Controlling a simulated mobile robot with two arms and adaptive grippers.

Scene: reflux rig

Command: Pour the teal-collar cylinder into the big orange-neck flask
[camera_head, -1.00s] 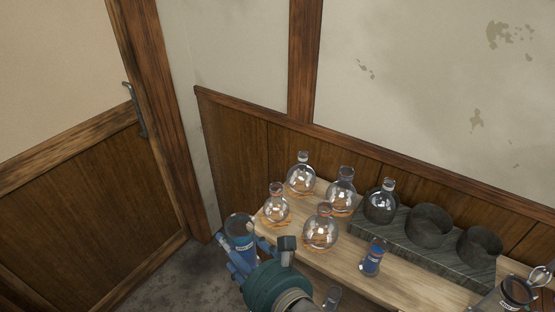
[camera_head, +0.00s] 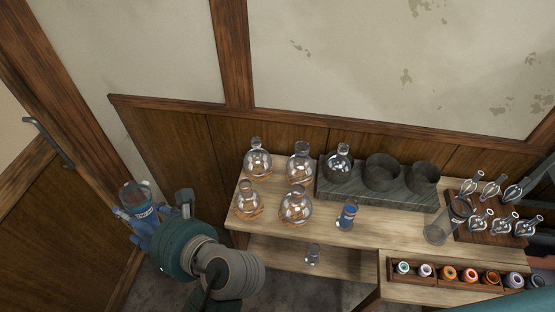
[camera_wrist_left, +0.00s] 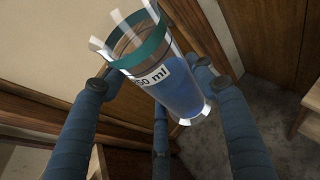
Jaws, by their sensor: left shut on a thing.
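The teal-collar cylinder (camera_wrist_left: 160,75) is glass, marked "50 ml" in its visible part, with blue liquid inside. My left gripper (camera_head: 143,215) is shut on it, left of the bench and clear of it. The cylinder (camera_head: 136,195) is tilted in the left wrist view; the liquid stays in its lower part. Several round flasks stand at the bench's left end. The front ones, a larger flask (camera_head: 296,207) and a smaller flask (camera_head: 247,203), seem to have reddish-orange necks; I cannot tell surely which is the big orange-neck flask. My right gripper is not in view.
A dark block (camera_head: 375,192) with round wells holds one flask (camera_head: 339,164). A small blue-filled vessel (camera_head: 347,215) and an empty-looking tall cylinder (camera_head: 437,232) stand on the bench (camera_head: 390,232). Pear-shaped flasks and a rack of coloured collars (camera_head: 450,272) are at right.

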